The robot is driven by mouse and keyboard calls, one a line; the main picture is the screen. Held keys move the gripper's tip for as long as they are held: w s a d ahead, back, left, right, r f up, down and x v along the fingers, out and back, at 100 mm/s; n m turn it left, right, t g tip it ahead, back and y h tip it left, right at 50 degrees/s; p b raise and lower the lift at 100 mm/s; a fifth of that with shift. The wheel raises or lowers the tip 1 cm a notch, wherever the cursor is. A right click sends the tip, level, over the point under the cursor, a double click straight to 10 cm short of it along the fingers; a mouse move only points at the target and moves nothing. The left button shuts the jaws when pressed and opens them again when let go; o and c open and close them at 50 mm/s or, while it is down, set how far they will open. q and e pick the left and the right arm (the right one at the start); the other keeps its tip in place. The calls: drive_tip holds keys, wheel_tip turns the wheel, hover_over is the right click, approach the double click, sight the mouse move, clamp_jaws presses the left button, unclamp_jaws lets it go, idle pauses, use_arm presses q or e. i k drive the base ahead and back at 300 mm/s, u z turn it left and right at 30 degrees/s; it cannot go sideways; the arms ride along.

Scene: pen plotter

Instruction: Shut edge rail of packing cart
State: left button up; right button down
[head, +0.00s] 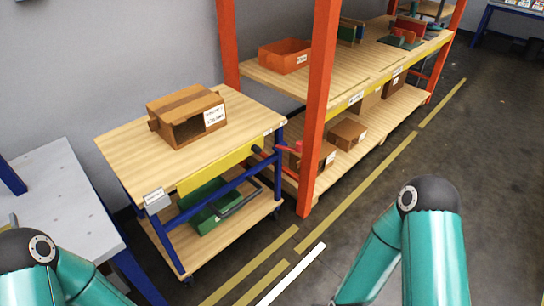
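The packing cart (125,152) stands left of centre, with a wooden top, a blue frame and a lower wooden shelf. A yellow strip (215,170), which looks like its edge rail, runs along the front edge below the top. I cannot tell whether it is latched. A small grey box with a label (157,201) sits at the strip's near left end. Red parts (288,149) show near its right end. Only teal links of my two arms show at the bottom left and bottom right; both grippers are out of view.
An orange-post rack (318,105) stands close at the right. A grey table (62,205) is at the left. The floor in front is clear.

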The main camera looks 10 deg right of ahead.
sight(185, 187)
drive_tip(key=z, duration=0.5)
drive_tip(key=i, duration=1.35)
drive_tip(key=u, duration=0.45)
